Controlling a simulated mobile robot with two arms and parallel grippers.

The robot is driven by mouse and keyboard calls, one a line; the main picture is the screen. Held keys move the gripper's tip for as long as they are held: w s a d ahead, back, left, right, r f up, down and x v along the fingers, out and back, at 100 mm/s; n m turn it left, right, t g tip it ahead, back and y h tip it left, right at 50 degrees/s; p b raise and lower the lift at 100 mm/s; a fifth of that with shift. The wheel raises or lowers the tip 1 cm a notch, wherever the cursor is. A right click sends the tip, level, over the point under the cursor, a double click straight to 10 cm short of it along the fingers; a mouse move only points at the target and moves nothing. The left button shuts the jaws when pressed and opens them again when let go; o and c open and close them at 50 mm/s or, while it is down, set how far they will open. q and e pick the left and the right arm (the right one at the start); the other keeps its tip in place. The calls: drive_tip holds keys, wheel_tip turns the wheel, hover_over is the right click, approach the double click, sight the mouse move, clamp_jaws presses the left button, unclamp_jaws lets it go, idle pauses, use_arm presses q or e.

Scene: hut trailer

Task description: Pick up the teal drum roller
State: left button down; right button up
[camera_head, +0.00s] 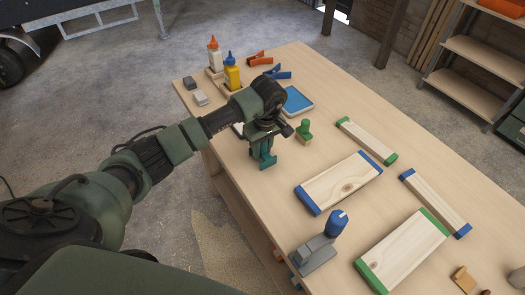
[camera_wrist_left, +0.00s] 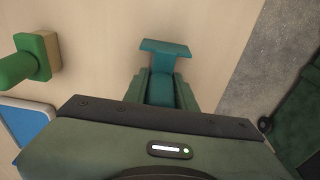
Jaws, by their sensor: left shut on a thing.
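The teal drum roller (camera_head: 264,158) is in my left gripper (camera_head: 262,143), near the left edge of the workbench. In the left wrist view the teal drum roller (camera_wrist_left: 165,58) sticks out past the gripper's fingers (camera_wrist_left: 162,88), which are closed on it from both sides. Its held part is partly hidden by the gripper. Whether it touches the bench top is hard to tell. My right gripper is in neither view.
On the workbench (camera_head: 270,195), a green-handled stamp (camera_head: 304,131) and a blue tray (camera_head: 298,100) are close by. Glue bottles (camera_head: 232,72), clamps (camera_head: 260,58), several boards (camera_head: 340,183) and a blue-knobbed grey tool (camera_head: 320,245) lie around. The bench's left edge is near.

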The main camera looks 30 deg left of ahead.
use_arm(q)
drive_tip(key=shift+r, duration=0.1)
drive_tip(key=shift+w+r, duration=0.1)
drive_tip(key=shift+r, duration=0.45)
wheel_tip(320, 180, up, 12)
drive_tip(key=b, duration=0.3)
drive_tip(key=shift+f+b, duration=0.15)
drive_tip(key=shift+b, duration=0.15)
wheel_tip(320, 180, up, 7)
idle(1.2)
